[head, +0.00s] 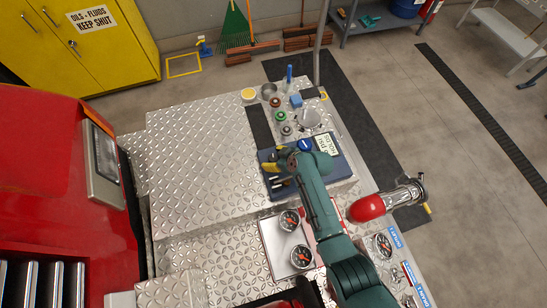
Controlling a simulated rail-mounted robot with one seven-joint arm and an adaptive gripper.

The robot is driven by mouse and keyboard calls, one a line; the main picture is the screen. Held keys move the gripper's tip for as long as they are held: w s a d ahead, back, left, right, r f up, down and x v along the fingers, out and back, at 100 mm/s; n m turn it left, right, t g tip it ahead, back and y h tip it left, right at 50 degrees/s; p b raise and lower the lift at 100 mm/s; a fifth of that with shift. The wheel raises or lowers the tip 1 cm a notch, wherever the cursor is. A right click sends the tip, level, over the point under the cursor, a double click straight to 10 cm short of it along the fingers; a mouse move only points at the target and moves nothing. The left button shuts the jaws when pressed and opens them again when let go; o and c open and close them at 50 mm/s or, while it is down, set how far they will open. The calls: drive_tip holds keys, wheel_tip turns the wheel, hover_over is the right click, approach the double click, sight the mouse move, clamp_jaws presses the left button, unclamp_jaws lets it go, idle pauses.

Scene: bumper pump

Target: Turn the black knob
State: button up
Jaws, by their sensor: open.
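A small dark round knob (286,130), which looks like the black knob, sits on the diamond-plate deck. It is nearest to me in a short row with a green knob (280,116) and a red knob (275,102). My teal arm reaches up from the lower right and bends left at its end. My gripper (270,160) is open, over a dark blue mat or tray (343,165), nearer to me than the dark knob and apart from it in the picture. The wrist partly hides the fingers, and their height above the deck is unclear.
A blue block (296,101), an upright blue-topped rod (290,75) and a metal cup (310,117) crowd the knobs. The diamond-plate deck (195,150) at left is clear.

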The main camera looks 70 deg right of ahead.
drive_tip(key=shift+r, duration=0.1)
drive_tip(key=v, duration=1.2)
